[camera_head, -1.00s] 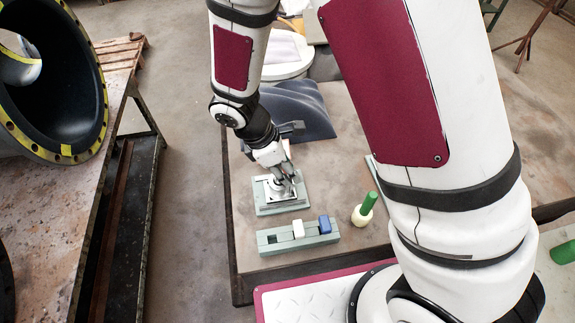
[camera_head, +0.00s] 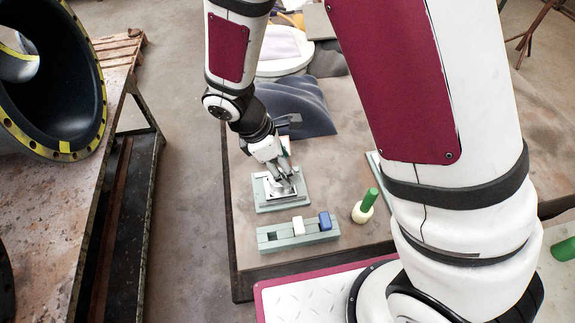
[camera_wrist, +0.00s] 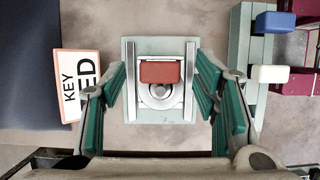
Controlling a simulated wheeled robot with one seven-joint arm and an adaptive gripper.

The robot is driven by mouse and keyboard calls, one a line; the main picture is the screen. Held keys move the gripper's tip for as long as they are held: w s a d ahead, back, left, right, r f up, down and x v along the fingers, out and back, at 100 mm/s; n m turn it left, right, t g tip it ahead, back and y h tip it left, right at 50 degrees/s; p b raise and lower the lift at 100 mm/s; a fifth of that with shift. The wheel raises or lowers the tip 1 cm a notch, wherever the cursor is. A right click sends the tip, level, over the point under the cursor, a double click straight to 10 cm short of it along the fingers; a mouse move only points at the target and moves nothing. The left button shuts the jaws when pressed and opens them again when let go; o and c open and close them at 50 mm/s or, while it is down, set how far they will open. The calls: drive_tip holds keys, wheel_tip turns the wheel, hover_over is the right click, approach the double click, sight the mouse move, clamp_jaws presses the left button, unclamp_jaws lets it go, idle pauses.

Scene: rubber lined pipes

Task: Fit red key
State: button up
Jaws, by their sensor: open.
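The red key (camera_wrist: 160,72) is a small red block lying on a pale green fixture plate (camera_wrist: 130,52), between two metal rails and at the upper edge of a round metal part (camera_wrist: 160,97). My gripper (camera_wrist: 161,80) is open, its green-padded fingers spread on either side of the plate, with nothing between them touching the key. In the head view my gripper (camera_head: 283,180) is just over the fixture (camera_head: 265,206) and hides the red key. I cannot tell how deep the key sits.
A green rack (camera_head: 298,239) holds a white key (camera_head: 298,225) and a blue key (camera_head: 324,221), with a dark empty slot at left. A green-handled tool (camera_head: 363,212) stands right of it. A card (camera_wrist: 78,85) reading "KEY" lies left of the fixture. A dark draped shape (camera_head: 295,105) is behind.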

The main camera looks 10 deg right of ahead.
drive_tip(key=v, duration=1)
drive_tip(key=shift+r, duration=0.1)
